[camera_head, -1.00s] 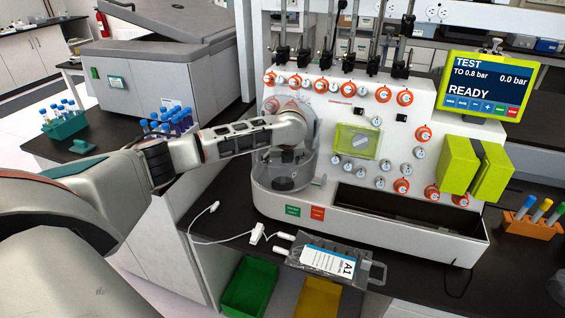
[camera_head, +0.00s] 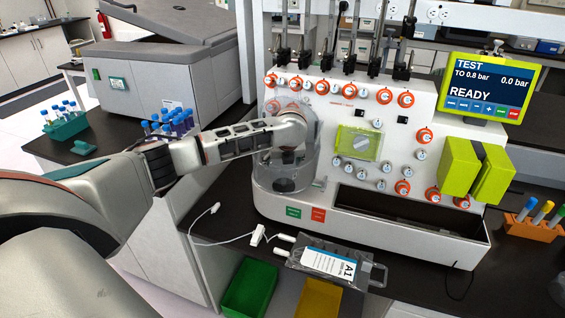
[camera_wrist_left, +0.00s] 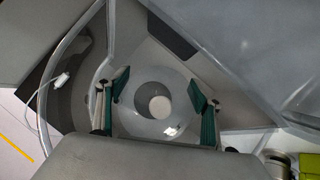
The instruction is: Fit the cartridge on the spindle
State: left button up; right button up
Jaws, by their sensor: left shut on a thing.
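The cartridge (camera_wrist_left: 180,106) is a round, clear bowl with a pale round centre, seen from above in the left wrist view. My left gripper (camera_wrist_left: 157,88) has its green-padded fingers on opposite sides of it and is shut on it. In the head view my left wrist reaches over the clear round chamber (camera_head: 270,177) at the machine's left, and the fingers are mostly hidden. A dark round part shows low inside the chamber. I cannot make out the spindle, or whether the cartridge touches it. My right gripper is not in view.
The white processor (camera_head: 352,207) has orange-ringed knobs and a screen (camera_head: 487,85) reading READY. A bag labelled A1 (camera_head: 330,262) with a white tube lies in front. Green (camera_head: 250,287) and yellow (camera_head: 318,298) bins stand below the counter edge. Tube racks stand at left and right.

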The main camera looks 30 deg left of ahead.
pick_arm(q)
jog(key=shift+f, duration=1)
dwell(0.4)
jog(key=shift+f, duration=0.15)
jog(key=shift+r, duration=0.65)
dwell(0.7)
jog(key=shift+f, duration=0.6)
dwell(0.7)
jog(key=o, duration=2)
jog(key=shift+o, duration=0.2)
jog(key=shift+f, duration=0.1)
